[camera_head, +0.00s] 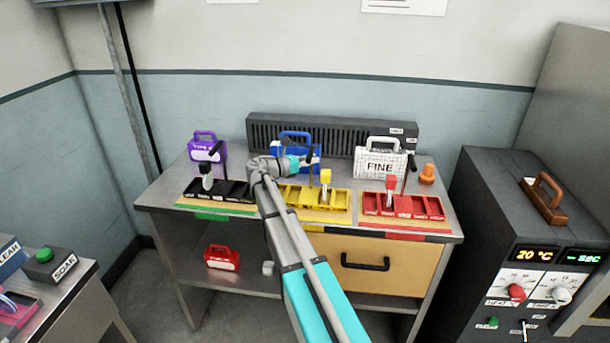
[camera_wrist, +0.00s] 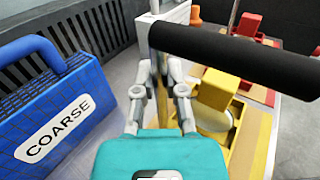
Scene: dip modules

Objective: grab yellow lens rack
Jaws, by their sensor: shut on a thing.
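The yellow lens rack (camera_head: 338,201) sits in the middle of the bench, between a black rack and a red rack; my arm covers its left part. Its yellow parts also show in the wrist view (camera_wrist: 217,90), to the right of my fingers. My gripper (camera_head: 304,160) is above the back of the rack. In the wrist view my gripper (camera_wrist: 167,80) is shut at a thin upright post below a thick black handle bar (camera_wrist: 235,58), which appears to belong to the yellow rack. The exact contact is partly hidden. I cannot tell whether the rack is lifted.
A blue COARSE case (camera_wrist: 55,110) stands close left of my gripper. A purple case (camera_head: 207,152), a white FINE case (camera_head: 382,166) and an orange knob-like piece (camera_head: 427,174) are also on the bench (camera_head: 160,195). The black rack (camera_head: 235,190) and red rack (camera_head: 420,207) flank the yellow one.

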